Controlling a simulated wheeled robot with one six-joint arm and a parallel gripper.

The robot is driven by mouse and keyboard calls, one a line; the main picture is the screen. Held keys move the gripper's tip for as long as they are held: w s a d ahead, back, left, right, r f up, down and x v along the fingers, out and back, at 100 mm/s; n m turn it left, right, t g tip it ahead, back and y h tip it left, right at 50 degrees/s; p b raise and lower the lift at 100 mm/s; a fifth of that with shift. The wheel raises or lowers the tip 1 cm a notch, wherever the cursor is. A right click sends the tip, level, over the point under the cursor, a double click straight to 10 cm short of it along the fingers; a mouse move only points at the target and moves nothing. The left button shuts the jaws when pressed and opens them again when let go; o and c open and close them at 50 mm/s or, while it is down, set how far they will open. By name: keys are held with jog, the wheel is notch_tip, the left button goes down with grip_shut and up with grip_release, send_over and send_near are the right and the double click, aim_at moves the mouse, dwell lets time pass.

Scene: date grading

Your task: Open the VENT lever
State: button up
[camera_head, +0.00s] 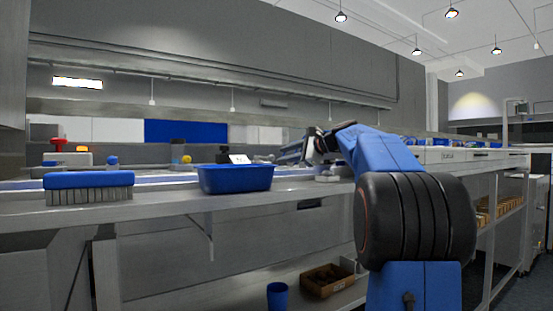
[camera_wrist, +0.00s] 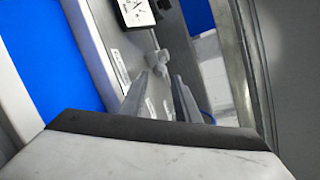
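In the wrist view my gripper (camera_wrist: 162,80) has its two grey fingers apart with a gap between them. Just beyond the fingertips is a small light-grey fitting (camera_wrist: 157,61) on a metal panel, which looks like a lever or knob. I cannot read a VENT label on it. It appears in line with the gap, and I cannot tell whether the fingers touch it. Small white labels (camera_wrist: 118,62) on the panel are too small to read. In the head view my gripper (camera_head: 290,153) reaches left over the bench, and the lever cannot be made out there.
On the bench are a blue tray (camera_head: 235,179) and a blue-backed brush (camera_head: 88,181). A red-topped device (camera_head: 60,146) stands behind. Below are a cardboard box (camera_head: 327,280) and a blue cup (camera_head: 277,297).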

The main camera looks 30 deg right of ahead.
jog(key=v, duration=0.9)
jog(key=shift+s, duration=0.4)
jog(key=shift+d+r, duration=0.1)
